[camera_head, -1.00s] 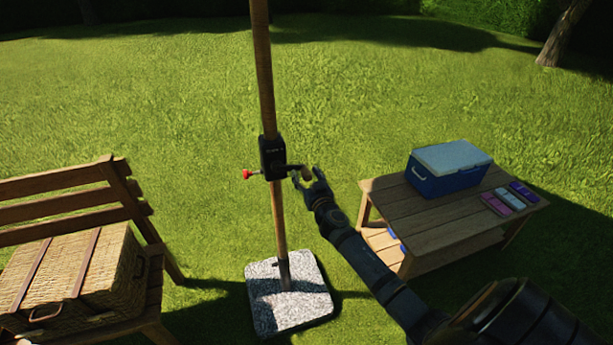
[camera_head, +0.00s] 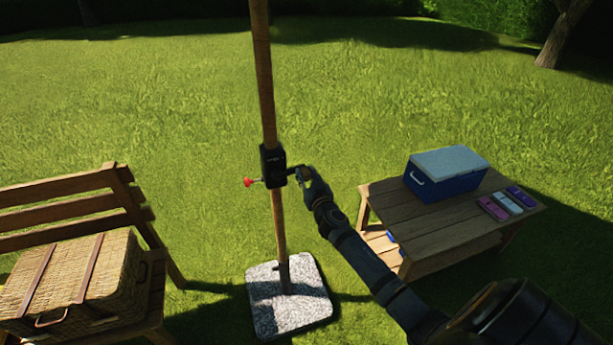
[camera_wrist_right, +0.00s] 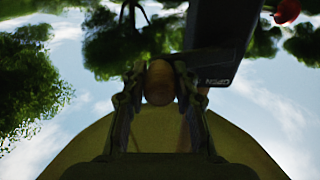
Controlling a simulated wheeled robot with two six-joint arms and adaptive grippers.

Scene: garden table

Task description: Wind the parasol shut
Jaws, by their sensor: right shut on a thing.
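The parasol's wooden pole (camera_head: 266,90) stands upright in a speckled stone base (camera_head: 290,303). A black crank housing (camera_head: 272,165) is fixed on the pole, with a red knob (camera_head: 248,182) on its left. A crank arm reaches out from its right side to my right gripper (camera_head: 304,175). In the right wrist view, my right gripper (camera_wrist_right: 158,90) is shut on the round wooden crank knob (camera_wrist_right: 159,83), and the black housing (camera_wrist_right: 218,40) is close by at upper right. The parasol's canopy is out of the head view. My left gripper is not in view.
A wooden table (camera_head: 420,225) at right bears a blue cooler (camera_head: 445,180) and several small coloured packs (camera_head: 507,201). A wooden bench (camera_head: 70,212) with a wicker basket (camera_head: 110,280) stands at left. Open grass lies around the pole.

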